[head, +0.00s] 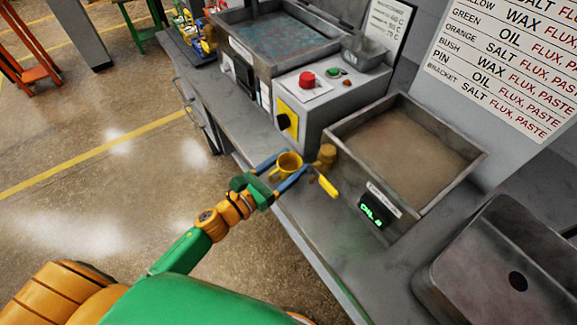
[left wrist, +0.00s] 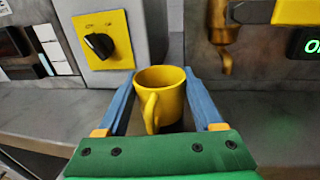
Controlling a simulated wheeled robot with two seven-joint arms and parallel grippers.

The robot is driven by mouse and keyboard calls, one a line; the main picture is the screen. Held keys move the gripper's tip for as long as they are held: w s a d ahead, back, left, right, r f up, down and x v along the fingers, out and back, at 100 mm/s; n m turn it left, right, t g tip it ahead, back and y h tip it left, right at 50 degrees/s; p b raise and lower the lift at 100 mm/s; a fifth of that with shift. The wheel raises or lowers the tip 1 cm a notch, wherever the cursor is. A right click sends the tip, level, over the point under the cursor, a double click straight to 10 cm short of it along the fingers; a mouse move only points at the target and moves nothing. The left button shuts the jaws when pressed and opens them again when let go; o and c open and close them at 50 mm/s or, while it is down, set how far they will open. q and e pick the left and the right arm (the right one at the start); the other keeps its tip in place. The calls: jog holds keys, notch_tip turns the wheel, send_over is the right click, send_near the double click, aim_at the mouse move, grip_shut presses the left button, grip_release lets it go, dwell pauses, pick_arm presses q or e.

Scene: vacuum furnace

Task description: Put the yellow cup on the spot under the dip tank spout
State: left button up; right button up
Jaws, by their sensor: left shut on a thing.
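The yellow cup (head: 288,163) is upright between the blue fingers of my left gripper (head: 279,168), which is shut on it. In the left wrist view the cup (left wrist: 160,92) has its handle toward me and looks empty in the part I see. The dip tank (head: 467,172) holds a brown surface and has a green-lit display. Its brass spout (head: 327,154) is just right of the cup, and it also shows in the left wrist view (left wrist: 224,60). The cup is apart from the spout. I cannot make out a marked spot under it. My right gripper is not in view.
A yellow lever (head: 328,187) sticks out by the spout. A grey control box (head: 320,108) with a red button and black knob stands behind the cup. A sink (head: 505,265) is at the right. The bench front strip (head: 305,215) is clear.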

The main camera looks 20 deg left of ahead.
pick_arm(q)
jog(key=shift+f, duration=0.45)
jog(key=o, duration=1.5)
jog(key=shift+s, duration=0.15)
